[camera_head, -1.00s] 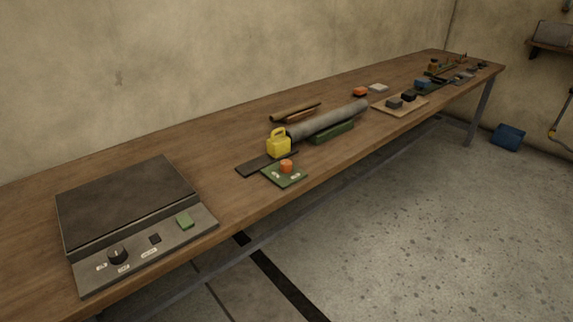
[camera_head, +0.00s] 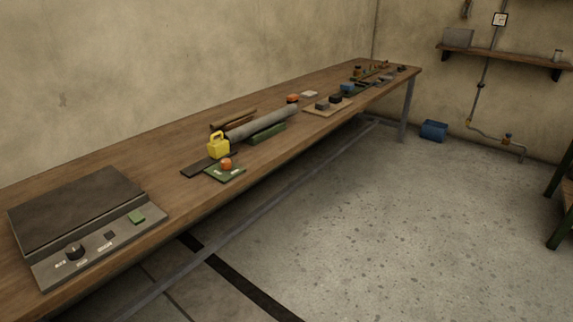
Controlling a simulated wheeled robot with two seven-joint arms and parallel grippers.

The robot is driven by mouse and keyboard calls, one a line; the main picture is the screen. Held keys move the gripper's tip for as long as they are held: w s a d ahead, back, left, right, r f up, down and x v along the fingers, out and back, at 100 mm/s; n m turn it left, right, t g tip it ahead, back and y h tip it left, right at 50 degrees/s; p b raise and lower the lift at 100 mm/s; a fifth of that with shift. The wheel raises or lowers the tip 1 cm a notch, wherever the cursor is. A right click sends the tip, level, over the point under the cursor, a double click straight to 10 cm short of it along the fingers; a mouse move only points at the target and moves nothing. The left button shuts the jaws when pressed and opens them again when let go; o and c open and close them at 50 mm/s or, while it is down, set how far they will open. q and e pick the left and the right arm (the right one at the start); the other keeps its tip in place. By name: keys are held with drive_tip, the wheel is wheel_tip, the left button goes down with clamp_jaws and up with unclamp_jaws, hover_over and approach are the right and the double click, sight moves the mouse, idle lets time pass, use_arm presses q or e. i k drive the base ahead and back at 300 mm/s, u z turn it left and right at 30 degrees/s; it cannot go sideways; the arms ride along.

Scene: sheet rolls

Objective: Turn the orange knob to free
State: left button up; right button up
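The orange knob (camera_head: 226,164) sits on a small green plate (camera_head: 226,174) near the front edge of the long wooden bench. Pale labels lie on the plate beside the knob; they are too small to read. A yellow padlock-shaped block (camera_head: 218,146) stands just behind the knob, on or beside a dark flat strip (camera_head: 200,168). A grey sheet roll (camera_head: 262,122) lies behind and to the right, next to a green block (camera_head: 267,134). Neither of my grippers shows in the view.
A dark flat-topped device (camera_head: 75,208) with a black knob (camera_head: 75,251) and a green button (camera_head: 137,217) stands at the near left of the bench (camera_head: 150,160). A board with dark blocks (camera_head: 328,107) lies farther right. A blue box (camera_head: 433,130) stands on the open concrete floor.

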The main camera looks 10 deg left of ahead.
sight(226, 164)
drive_tip(key=z, duration=0.4)
drive_tip(key=i, duration=0.9)
drive_tip(key=u, duration=1.6)
